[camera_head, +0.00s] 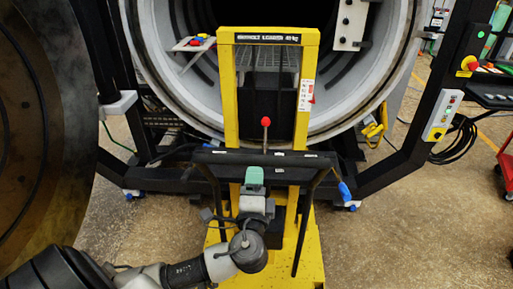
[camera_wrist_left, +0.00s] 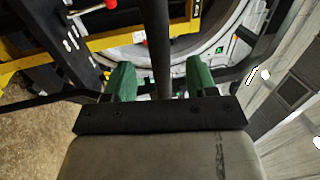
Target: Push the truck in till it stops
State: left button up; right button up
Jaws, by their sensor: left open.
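The truck is a yellow loader with an upright mast frame (camera_head: 229,95), standing in front of the round furnace mouth. Its black crossbar (camera_head: 225,157) carries handle bars at both sides, and a lever with a red knob (camera_head: 265,122) rises above it. My left gripper (camera_head: 254,176) is at the near side of the crossbar, around its middle. In the left wrist view its green fingers (camera_wrist_left: 160,78) are spread apart. A dark bar (camera_wrist_left: 161,45) runs between them; I cannot tell whether they touch it. My right gripper is out of view.
The round furnace opening (camera_head: 160,75) lies behind the mast, with its large open door (camera_head: 45,130) at the left. Black frame posts stand on both sides. A control box (camera_head: 443,115) is at the right, with cables on the floor. The floor at lower right is clear.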

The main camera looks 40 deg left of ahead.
aim_at(256, 158)
pick_arm(q)
jog(key=p+x, duration=0.1)
jog(key=x, duration=0.2)
jog(key=shift+w+a+r, duration=0.2)
jog(key=shift+w+r, duration=0.05)
jog(key=shift+w, duration=0.05)
jog(key=x, duration=0.4)
jog(key=shift+f+p, duration=0.25)
jog(key=shift+p, duration=0.15)
jog(key=shift+w+a, duration=0.3)
jog(key=shift+w, duration=0.1)
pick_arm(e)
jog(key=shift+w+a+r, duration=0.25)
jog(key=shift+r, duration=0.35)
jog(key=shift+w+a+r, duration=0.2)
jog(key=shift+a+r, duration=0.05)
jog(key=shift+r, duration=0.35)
